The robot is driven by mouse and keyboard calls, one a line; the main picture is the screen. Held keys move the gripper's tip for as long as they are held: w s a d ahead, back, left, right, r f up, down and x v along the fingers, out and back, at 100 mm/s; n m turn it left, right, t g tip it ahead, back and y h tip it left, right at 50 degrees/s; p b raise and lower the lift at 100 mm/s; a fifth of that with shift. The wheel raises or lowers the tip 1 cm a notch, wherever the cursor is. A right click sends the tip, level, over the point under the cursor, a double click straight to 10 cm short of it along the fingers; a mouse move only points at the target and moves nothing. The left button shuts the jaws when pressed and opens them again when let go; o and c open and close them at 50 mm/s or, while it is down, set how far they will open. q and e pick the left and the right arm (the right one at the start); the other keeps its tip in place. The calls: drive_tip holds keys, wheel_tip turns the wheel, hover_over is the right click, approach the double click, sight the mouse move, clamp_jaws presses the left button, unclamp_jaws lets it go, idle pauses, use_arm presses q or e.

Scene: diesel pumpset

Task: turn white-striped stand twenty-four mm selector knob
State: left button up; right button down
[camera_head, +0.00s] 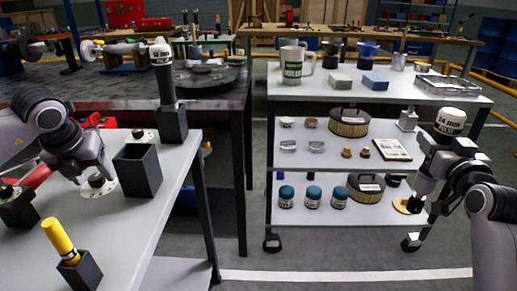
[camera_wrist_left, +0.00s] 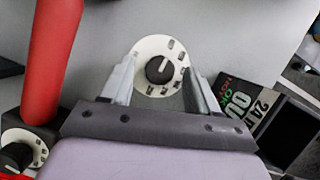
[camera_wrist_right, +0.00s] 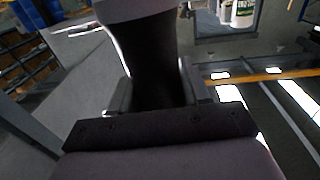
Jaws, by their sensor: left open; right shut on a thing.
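The selector knob (camera_wrist_left: 160,70) is black with a white stripe and sits on a round white dial plate in the left wrist view. The plate (camera_head: 98,187) also shows in the head view on the left bench, beside an empty black stand (camera_head: 138,171). My right gripper (camera_head: 440,165) is shut on a dark-handled tool (camera_wrist_right: 155,65) with a white 24 mm cap (camera_head: 451,121).
Other dials are on the bench at the back (camera_head: 142,137) and far left (camera_wrist_left: 17,155). A white-capped tool (camera_head: 165,80) and a yellow-handled tool (camera_head: 60,238) stand in black holders. A grey shelf cart (camera_head: 300,88) with filters and jars stands right, near my right arm.

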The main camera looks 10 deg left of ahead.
use_arm(q)
drive_tip(key=shift+w+a+f, duration=0.1)
drive_tip(key=shift+f, duration=0.15)
use_arm(e)
drive_tip(key=shift+r, duration=0.1)
use_arm(q)
drive_tip(key=c, duration=1)
drive_tip(key=shift+c, duration=0.2)
